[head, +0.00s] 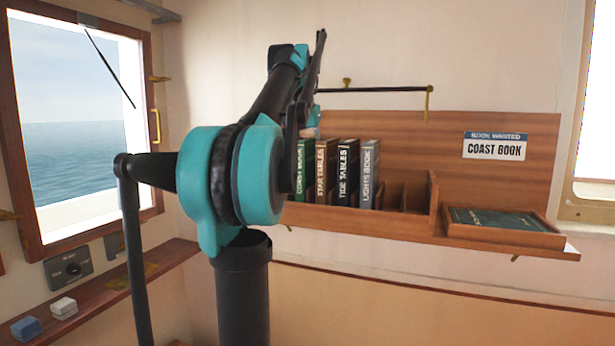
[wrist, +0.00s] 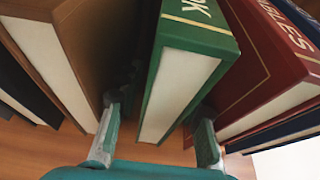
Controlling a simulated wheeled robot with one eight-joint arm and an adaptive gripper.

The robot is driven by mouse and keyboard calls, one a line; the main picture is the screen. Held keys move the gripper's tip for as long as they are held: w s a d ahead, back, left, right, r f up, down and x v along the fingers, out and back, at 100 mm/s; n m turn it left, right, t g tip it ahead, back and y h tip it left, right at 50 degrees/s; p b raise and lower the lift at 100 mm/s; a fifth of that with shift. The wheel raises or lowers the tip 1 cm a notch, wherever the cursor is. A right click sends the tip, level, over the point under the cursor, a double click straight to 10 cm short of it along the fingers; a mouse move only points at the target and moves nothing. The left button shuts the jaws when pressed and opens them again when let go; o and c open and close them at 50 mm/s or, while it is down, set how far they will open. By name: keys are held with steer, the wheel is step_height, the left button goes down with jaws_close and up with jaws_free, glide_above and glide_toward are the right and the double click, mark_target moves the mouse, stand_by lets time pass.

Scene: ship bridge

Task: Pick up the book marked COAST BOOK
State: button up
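The green COAST BOOK (head: 308,172) stands upright on the wall shelf, at the left of the visible row in the head view, partly covered by my arm. In the wrist view the green book (wrist: 180,85) stands between the fingers of my gripper (wrist: 158,128). One finger is on each side of it, in the gaps to the neighbouring books. The gripper is open, with a narrow gap seeming to show beside the book. In the head view my arm mostly hides the gripper.
STAR TABLES (head: 325,172), TIDE TABLES (head: 347,173) and LIGHTS BOOK (head: 369,175) stand to the right. A brown book (wrist: 85,50) is close on the left. A dark green book lies in a tray (head: 545,239), below a COAST BOOK sign (head: 495,146). A rail (head: 385,89) runs above.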

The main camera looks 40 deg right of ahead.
steer(key=shift+f, duration=0.2)
stand_by(0.6)
jaws_close()
stand_by(0.4)
